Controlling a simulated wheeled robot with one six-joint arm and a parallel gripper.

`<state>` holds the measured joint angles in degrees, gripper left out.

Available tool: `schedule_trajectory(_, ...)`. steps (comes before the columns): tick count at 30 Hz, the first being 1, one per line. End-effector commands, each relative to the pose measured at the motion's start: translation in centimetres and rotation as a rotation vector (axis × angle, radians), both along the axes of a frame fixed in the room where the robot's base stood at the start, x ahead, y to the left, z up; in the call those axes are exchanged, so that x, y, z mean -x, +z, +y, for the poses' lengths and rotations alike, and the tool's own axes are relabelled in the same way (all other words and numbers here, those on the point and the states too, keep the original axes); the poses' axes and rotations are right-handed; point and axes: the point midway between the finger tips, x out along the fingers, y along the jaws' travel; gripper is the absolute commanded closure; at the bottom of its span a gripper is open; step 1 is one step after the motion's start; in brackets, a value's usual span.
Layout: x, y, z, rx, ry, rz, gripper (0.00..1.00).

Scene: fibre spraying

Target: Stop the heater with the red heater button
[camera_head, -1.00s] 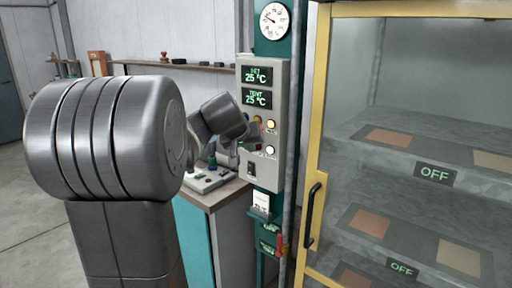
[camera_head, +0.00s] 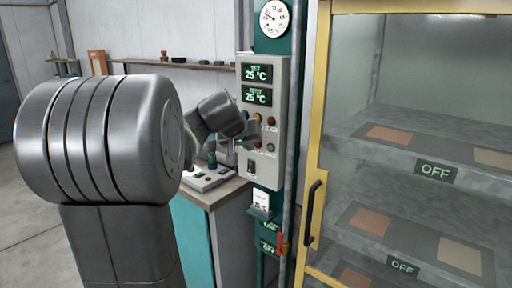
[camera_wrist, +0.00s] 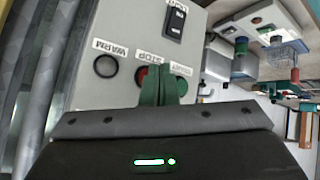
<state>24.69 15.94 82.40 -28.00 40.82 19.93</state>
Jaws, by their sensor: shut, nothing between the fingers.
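The grey control panel (camera_head: 285,85) stands on a green post, with SET and TEMP displays both reading 25 °C. In the wrist view, a red button (camera_wrist: 141,76) under the STOP label shows partly behind my shut green fingertips. My gripper (camera_wrist: 165,84) is shut and empty, its tips at the panel face over or just beside this button; I cannot tell whether they touch it. In the head view, my gripper (camera_head: 252,127) is at the panel's lower left, hiding some controls.
A dark round WARM lamp (camera_wrist: 106,66) and a black rocker switch (camera_wrist: 175,22) sit near my fingers. The yellow-framed glass cabinet (camera_head: 310,120) stands right, with OFF signs inside. A bench (camera_head: 214,197) with a small device lies below my arm.

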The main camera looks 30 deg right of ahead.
Motion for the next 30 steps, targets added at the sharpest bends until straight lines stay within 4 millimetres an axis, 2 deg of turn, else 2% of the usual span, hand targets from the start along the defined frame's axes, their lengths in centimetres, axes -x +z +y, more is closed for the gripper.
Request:
schedule_trajectory(14,0.3,-0.1,0.8,0.001,0.001,0.0,1.0)
schedule_trajectory(24,1.6,-0.2,3.9,0.001,0.003,-0.001,1.0)
schedule_trajectory(30,2.1,0.0,5.0,0.001,0.001,0.0,1.0)
